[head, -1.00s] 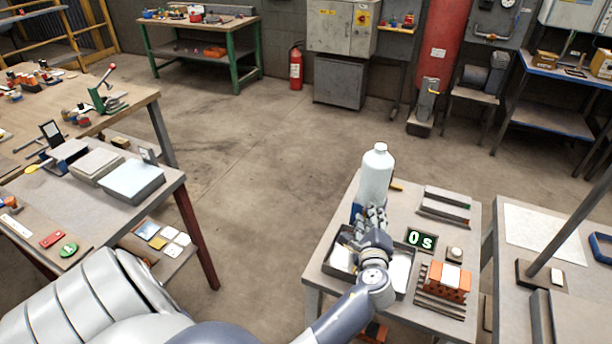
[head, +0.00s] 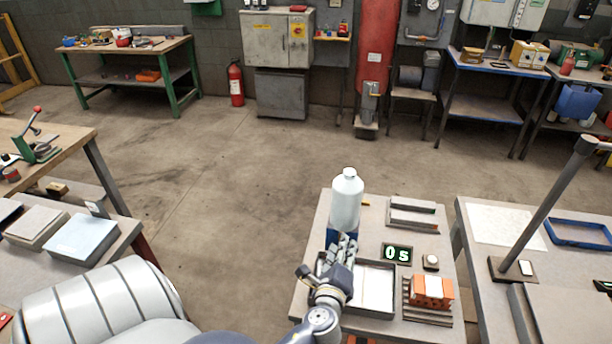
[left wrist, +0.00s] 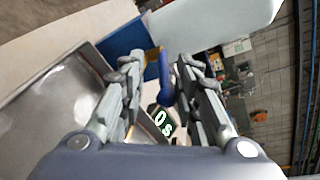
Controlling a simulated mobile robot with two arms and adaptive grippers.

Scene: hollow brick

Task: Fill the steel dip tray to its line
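The steel dip tray (head: 375,287) lies on the small right-hand table; it also shows in the left wrist view (left wrist: 52,105). Whether it holds liquid I cannot tell. A pale bottle (head: 346,200) stands upright on a blue stand (head: 336,238) behind the tray's left part. The left wrist view shows the bottle (left wrist: 215,22), the blue stand (left wrist: 122,42) and a small tap with a brass body and blue lever (left wrist: 165,78). My left gripper (head: 343,243) is in front of the stand. In the left wrist view its fingers (left wrist: 158,72) are apart, with the tap between or just beyond them; contact is unclear.
A timer (head: 397,254) reads 0 s. Right of the tray, an orange hollow brick (head: 430,291) sits on dark slats. A round button (head: 431,262) and grey channel pieces (head: 413,215) lie behind. A slanted post (head: 545,210) rises from the neighbouring table.

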